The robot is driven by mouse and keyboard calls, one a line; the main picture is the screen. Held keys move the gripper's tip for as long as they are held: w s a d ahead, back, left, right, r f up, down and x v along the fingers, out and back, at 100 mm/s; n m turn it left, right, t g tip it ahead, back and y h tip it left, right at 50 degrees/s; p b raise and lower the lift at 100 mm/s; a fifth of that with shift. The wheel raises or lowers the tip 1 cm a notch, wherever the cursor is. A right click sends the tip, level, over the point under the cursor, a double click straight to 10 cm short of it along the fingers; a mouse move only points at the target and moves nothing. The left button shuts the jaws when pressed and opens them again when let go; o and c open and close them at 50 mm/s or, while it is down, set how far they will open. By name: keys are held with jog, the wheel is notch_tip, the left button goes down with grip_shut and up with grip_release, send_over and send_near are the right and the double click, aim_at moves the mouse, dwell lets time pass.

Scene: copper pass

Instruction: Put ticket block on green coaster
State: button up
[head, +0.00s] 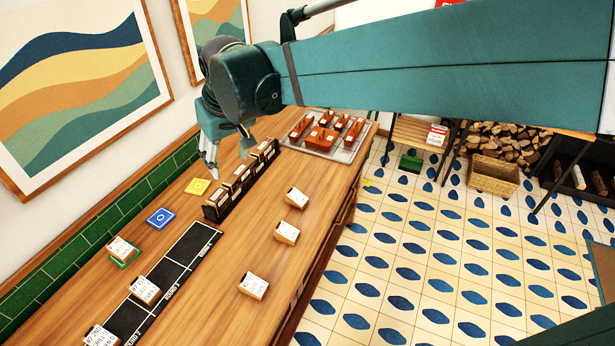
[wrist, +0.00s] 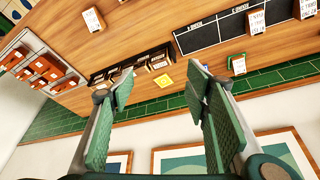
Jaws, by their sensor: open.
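A white-and-wood ticket block (head: 120,247) with dark print rests on the green coaster (head: 126,263), whose rim shows around its lower edge. This block also shows in the wrist view (wrist: 238,63). More ticket blocks lie on the counter: one (head: 297,197), another (head: 286,233) and a third (head: 253,286) along the right side, and one (head: 144,289) on the dark board. My gripper (head: 229,162) is open and empty, above the back of the counter near the dark holder. In the wrist view its fingers (wrist: 162,73) are spread apart, with nothing between them.
A yellow coaster (head: 197,187) and a blue coaster (head: 160,218) lie along the wall. A dark holder (head: 215,209) with upright blocks stands near my gripper. A tray (head: 345,155) of copper-red items sits at the far end. Bare wood (head: 225,265) is clear mid-counter.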

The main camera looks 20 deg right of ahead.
jog(key=s+d+f+m+t, duration=0.1)
jog(key=s+d+f+m, duration=0.1)
jog(key=s+d, duration=0.7)
jog(key=s+d+f+m+t+h, duration=0.1)
jog(key=s+d+f+t, duration=0.1)
jog(key=s+d, duration=0.7)
jog(key=s+f, duration=0.1)
jog(key=s, duration=0.1)
jog(key=shift+s+d+m, duration=0.3)
jog(key=shift+m, duration=0.1)
